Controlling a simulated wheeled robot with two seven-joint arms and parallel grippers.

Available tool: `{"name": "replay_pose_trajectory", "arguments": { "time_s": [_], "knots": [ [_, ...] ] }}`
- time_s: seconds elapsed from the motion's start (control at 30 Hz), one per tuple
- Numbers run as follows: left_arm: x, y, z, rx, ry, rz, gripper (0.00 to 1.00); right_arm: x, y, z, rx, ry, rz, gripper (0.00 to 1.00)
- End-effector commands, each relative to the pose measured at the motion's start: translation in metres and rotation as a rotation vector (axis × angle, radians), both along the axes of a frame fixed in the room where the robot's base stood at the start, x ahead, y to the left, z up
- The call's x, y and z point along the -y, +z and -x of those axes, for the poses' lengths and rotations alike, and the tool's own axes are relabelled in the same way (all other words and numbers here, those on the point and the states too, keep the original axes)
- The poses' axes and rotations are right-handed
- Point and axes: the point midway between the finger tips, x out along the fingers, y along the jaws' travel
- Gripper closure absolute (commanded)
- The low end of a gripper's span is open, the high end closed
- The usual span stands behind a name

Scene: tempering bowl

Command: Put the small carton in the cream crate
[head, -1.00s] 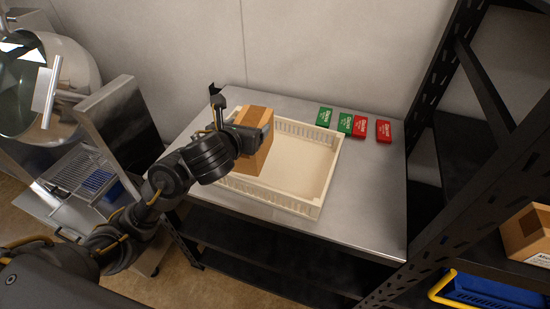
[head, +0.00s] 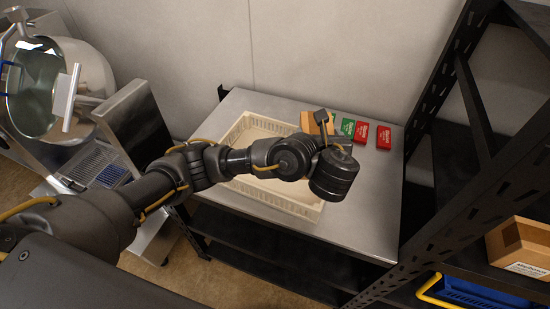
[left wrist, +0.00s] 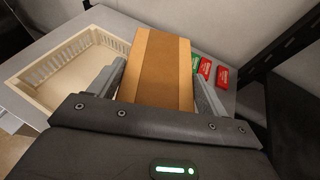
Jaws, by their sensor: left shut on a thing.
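The small carton is a brown cardboard box. It shows large in the left wrist view (left wrist: 160,70), between the two fingers of my left gripper (left wrist: 158,90), which is shut on it. In the head view only a bit of the carton (head: 313,122) shows; my left arm and gripper (head: 325,128) hide the rest. The cream crate (head: 280,202) stands on the metal table, partly behind my arm, with its visible inside empty. In the left wrist view the crate (left wrist: 108,42) lies left of the carton. My right gripper is out of view.
Red and green packets (head: 362,132) lie on the metal table (head: 365,215) right of the crate. A black shelf rack (head: 425,185) stands at the right, holding another brown box (head: 520,248) and a blue crate (head: 480,293). A steel bowl machine (head: 60,90) stands at the left.

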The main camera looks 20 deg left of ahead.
Motion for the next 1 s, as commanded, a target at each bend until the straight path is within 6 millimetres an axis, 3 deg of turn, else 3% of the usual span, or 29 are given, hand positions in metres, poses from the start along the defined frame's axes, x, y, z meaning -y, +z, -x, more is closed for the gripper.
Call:
{"name": "replay_pose_trajectory", "arguments": {
  "time_s": [0.17,0.27,0.37,0.47,0.6,0.8,1.0],
  "knots": [
    [-0.019,-0.021,-0.007,-0.001,0.003,0.006,0.85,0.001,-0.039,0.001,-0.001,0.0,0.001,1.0],
    [-0.041,-0.024,-0.015,0.0,0.005,0.001,0.85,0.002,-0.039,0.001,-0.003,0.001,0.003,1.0],
    [-0.063,-0.025,-0.023,0.002,0.004,-0.006,0.85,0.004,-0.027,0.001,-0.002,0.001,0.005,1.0],
    [-0.085,-0.036,-0.031,0.002,0.005,-0.006,0.85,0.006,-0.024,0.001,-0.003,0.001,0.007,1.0],
    [-0.104,-0.066,-0.039,0.003,0.003,-0.005,0.85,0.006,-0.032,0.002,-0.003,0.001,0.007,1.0],
    [-0.119,-0.088,-0.046,0.004,-0.001,-0.001,0.85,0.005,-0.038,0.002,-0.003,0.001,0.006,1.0],
    [-0.122,-0.092,-0.047,0.003,0.0,0.002,0.85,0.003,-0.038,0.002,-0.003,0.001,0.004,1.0]
  ]
}}
